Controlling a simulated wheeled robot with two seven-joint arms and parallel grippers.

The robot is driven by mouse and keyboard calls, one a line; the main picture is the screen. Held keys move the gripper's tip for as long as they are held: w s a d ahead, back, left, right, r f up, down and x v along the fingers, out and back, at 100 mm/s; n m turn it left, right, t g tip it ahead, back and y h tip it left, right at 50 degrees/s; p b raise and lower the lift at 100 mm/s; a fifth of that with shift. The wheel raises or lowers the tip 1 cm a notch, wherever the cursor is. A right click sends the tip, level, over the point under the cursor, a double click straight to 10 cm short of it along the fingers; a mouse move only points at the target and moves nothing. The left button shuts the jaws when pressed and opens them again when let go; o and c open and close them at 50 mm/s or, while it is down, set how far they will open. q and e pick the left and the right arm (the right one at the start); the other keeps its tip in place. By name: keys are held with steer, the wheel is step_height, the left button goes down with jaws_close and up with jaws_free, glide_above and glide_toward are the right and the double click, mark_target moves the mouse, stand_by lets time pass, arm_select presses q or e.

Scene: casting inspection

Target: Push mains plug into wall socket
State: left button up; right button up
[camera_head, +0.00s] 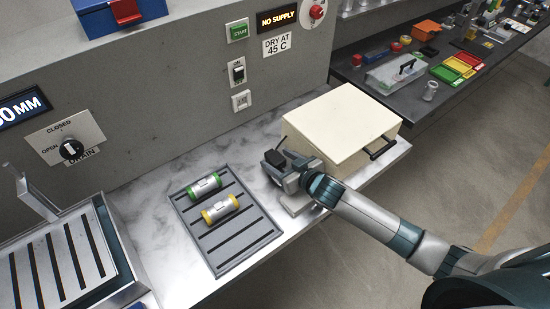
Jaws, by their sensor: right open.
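The wall socket (241,100) is a small white plate on the grey wall, below the ON switch. Nothing is seen in it. My right gripper (272,166) is open, low over the marble counter beside the left side of the cream box. It is to the right of and below the socket, well apart from it. A short thin dark line, perhaps a cord, shows just above the gripper by the box. I cannot make out the mains plug for sure; it may be hidden by the gripper. My left gripper is not in view.
The cream box (340,122) with a black handle stands right of the gripper. A grey slotted tray (236,246) holds a green-ended cylinder (204,185) and a yellow-ended cylinder (221,209). The sign (278,19) reads NO SUPPLY. Marble below the socket is clear.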

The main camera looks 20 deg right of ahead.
mark_target(278, 160)
steer(key=shift+c, duration=0.6)
steer(key=c, duration=1)
steer(key=shift+c, duration=0.2)
step_height(278, 160, up, 10)
steer(key=shift+b, duration=1.05)
steer(key=shift+a, duration=0.1)
